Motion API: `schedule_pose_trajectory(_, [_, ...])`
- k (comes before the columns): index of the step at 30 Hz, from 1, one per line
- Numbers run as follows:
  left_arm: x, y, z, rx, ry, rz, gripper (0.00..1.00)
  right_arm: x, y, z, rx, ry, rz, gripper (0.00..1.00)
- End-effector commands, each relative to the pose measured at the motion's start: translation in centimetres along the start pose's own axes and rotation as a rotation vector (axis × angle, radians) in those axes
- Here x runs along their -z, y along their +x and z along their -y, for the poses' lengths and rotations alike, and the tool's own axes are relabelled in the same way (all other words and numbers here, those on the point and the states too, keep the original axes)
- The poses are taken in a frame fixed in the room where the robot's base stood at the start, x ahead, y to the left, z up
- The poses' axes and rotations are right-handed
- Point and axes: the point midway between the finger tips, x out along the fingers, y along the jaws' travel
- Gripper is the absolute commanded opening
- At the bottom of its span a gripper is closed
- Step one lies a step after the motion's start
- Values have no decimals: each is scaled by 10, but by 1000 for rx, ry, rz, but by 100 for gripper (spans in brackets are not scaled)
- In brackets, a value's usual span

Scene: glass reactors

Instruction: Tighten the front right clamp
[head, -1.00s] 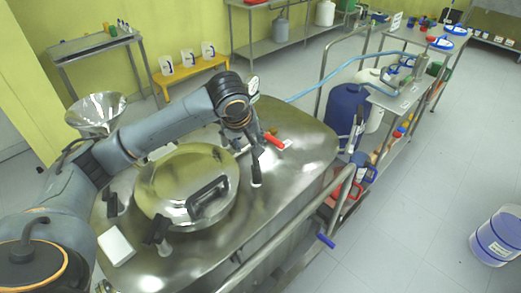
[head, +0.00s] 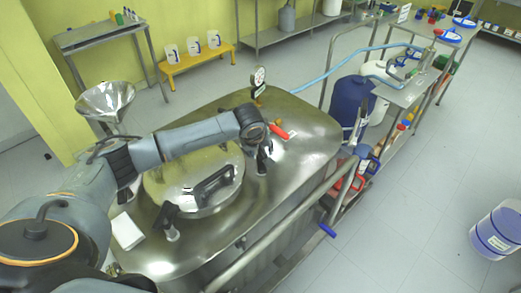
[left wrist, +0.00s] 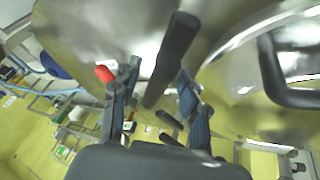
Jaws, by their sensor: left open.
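The steel vessel's round lid (head: 190,195) has a black bar handle (head: 213,187). A clamp with a black handle (head: 262,160) stands at the lid's right side. In the left wrist view a long black clamp handle (left wrist: 172,58) runs between my open fingers, with the lid's rim (left wrist: 225,60) to its right. I cannot tell whether the fingers touch it. My left gripper (head: 259,143) is at this clamp and partly hides it in the head view; it also shows in the left wrist view (left wrist: 158,82). Another black-handled clamp (head: 168,218) stands at the lid's near left edge. My right gripper is not in view.
A red-handled valve (head: 279,130) lies close behind the left gripper and shows in the left wrist view (left wrist: 105,74). A gauge (head: 259,78) stands at the vessel's back. A metal rail (head: 285,222) runs along the near right side. A white block (head: 126,231) sits at left.

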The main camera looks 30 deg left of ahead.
Motion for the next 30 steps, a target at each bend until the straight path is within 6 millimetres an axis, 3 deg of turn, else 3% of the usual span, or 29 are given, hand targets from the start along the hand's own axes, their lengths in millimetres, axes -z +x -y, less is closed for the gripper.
schedule_pose_trajectory(6, [0, 0, 0, 0, 0, 0, 42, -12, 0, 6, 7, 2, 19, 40])
schedule_pose_trajectory(12, [0, 0, 0, 0, 0, 0, 1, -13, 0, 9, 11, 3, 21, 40])
schedule_pose_trajectory(22, [0, -1, 1, -7, 19, 5, 0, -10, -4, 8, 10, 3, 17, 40])
schedule_pose_trajectory(30, [2, -3, 2, -57, 134, 31, 0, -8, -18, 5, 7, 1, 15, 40])
